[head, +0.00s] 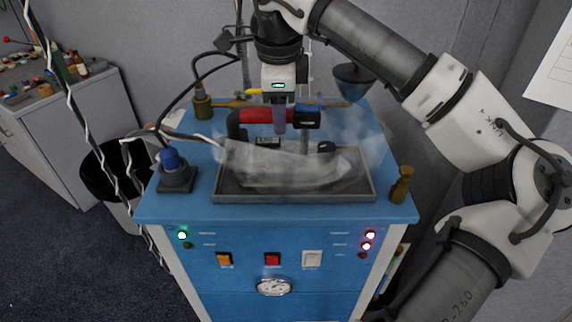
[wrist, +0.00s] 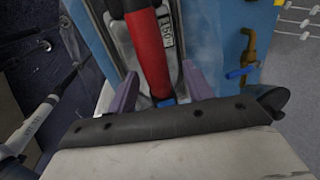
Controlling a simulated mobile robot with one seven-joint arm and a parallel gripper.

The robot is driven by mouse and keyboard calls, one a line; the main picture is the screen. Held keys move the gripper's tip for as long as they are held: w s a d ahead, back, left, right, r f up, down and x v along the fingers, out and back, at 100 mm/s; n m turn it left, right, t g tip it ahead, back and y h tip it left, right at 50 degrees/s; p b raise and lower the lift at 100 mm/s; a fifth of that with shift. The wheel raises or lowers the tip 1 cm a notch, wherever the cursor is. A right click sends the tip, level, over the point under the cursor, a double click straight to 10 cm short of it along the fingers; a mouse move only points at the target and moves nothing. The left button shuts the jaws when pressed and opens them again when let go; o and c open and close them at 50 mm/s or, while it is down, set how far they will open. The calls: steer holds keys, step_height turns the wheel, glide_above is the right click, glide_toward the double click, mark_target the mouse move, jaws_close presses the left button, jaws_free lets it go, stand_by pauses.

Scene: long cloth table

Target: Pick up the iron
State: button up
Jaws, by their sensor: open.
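The iron (head: 290,168) lies in a dark tray (head: 225,197) on top of a blue cabinet. Its body is pale grey and its handle (head: 255,116) is red with dark ends. Steam drifts around it and blurs its outline. My gripper (head: 280,122) points down over the handle. In the wrist view my gripper (wrist: 160,88) is open, with one purple finger on each side of the red handle (wrist: 148,48). I cannot tell whether either finger touches it. The wrist housing hides the near part of the iron there.
The blue cabinet (head: 235,272) has lights, switches and a gauge in front. A blue-capped fitting (head: 170,165) stands left of the tray and a brass fitting (head: 402,185) right. Cables hang at left beside a black bin (head: 100,175). A cluttered side cabinet (head: 60,130) stands farther left.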

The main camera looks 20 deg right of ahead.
mark_target(292, 142)
steer(key=f+b, duration=0.2)
steer(key=f, duration=0.2)
steer(key=shift+w, duration=0.2)
steer(key=shift+r, duration=0.1)
steer(key=shift+c, duration=0.3)
jaws_close()
steer(key=shift+r, duration=0.1)
